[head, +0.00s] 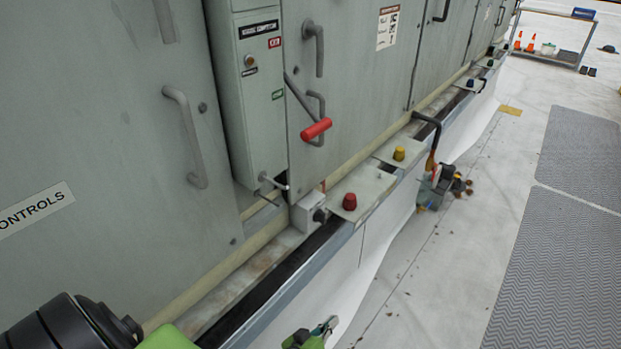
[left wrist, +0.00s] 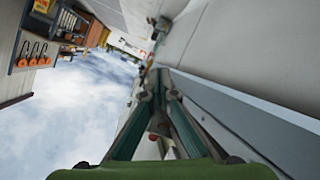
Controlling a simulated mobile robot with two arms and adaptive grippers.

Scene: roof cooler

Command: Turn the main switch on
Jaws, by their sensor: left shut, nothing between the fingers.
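The main switch shows in the head view as a grey lever on the narrow grey box with a red handle (head: 316,129). The lever slants down to the right. A red tag (head: 274,42) sits above its upper end and a green tag (head: 277,94) near it; their lettering is too small to read. My left gripper (head: 328,326) is low at the bottom of the head view, beside the ledge, well below and apart from the red handle. Its fingers (left wrist: 158,85) converge in the left wrist view, shut and empty. My right gripper is not in view.
Grey cabinet doors with bar handles (head: 188,135) line the left. The ledge below carries a red knob (head: 349,201) and a yellow knob (head: 399,153). A cluster of coloured parts (head: 440,185) sticks out beyond the ledge. Pale floor with grey mats (head: 560,260) lies open to the right.

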